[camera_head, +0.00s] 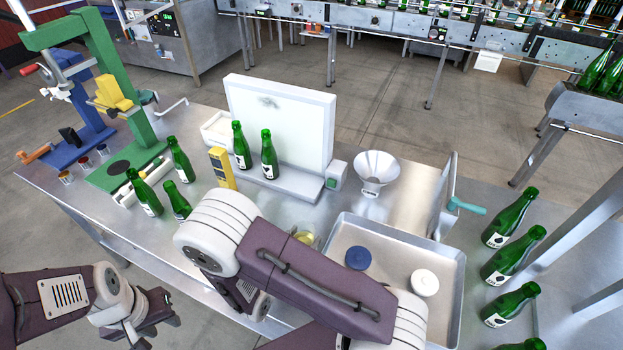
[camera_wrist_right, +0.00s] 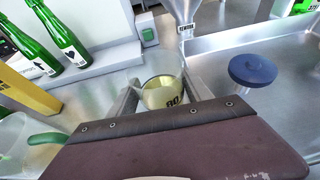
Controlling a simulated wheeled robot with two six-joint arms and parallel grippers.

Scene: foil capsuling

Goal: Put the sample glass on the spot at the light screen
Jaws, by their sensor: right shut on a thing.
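The sample glass (camera_wrist_right: 163,80) is a clear glass with pale yellow liquid and a dark printed mark. My right gripper (camera_wrist_right: 161,98) is shut on it, one finger on each side. In the head view the glass (camera_head: 306,237) shows partly behind my right arm, which hides that gripper. The light screen (camera_head: 300,115) is an upright white panel on a grey base (camera_head: 300,185), behind and left of the glass. Two green bottles (camera_head: 269,155) stand in front of the panel. I cannot make out the spot. My left gripper (camera_head: 160,308) is at the lower left, its jaws unclear.
A yellow block (camera_head: 222,168) stands left of the screen base. A funnel (camera_head: 375,172) stands to its right. A metal tray (camera_head: 450,255) holds a blue lid (camera_head: 358,258) and a white lid (camera_head: 424,283). More green bottles stand left (camera_head: 180,160) and right (camera_head: 508,220).

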